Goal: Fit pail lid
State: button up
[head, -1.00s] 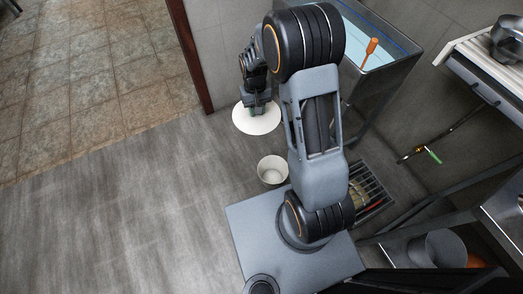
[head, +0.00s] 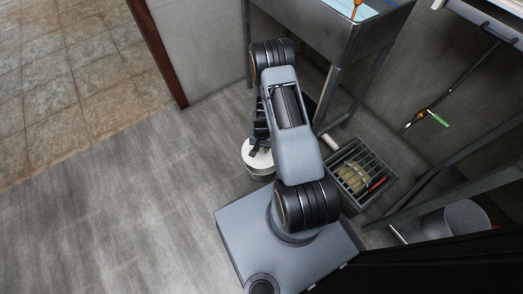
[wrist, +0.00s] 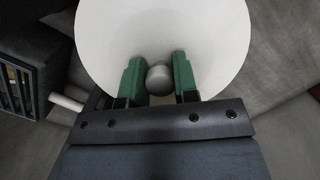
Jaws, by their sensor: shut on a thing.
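The lid is a white disc (wrist: 105,30) with a round grey knob (wrist: 159,78) at its middle. My gripper (wrist: 158,72) is shut on the knob, its green fingers on either side. In the head view, the lid (head: 263,158) lies over the pail's mouth and looks roughly level.
A floor drain box with a grate (head: 358,176) is right of my arm, with items showing under its bars. A steel sink (head: 335,38) on legs stands behind. Metal frame legs and a steel vessel (head: 455,219) are at right. The floor at left is clear.

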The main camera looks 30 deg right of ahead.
notch_tip(320, 180, down, 7)
jog(key=b, duration=0.5)
dwell(0.3)
jog(key=shift+s+r, duration=0.1)
jog(key=o, duration=1)
jog(key=r+p, duration=0.2)
jog(key=r, duration=0.2)
jog(key=w+d+r+p, duration=0.1)
jog(key=r+p, duration=0.1)
jog(key=r, duration=0.3)
jog(key=r+p, duration=0.2)
jog(key=r, duration=0.2)
jog(key=shift+w+d+r, duration=0.2)
jog(key=shift+w+r, duration=0.1)
jog(key=shift+r, duration=0.05)
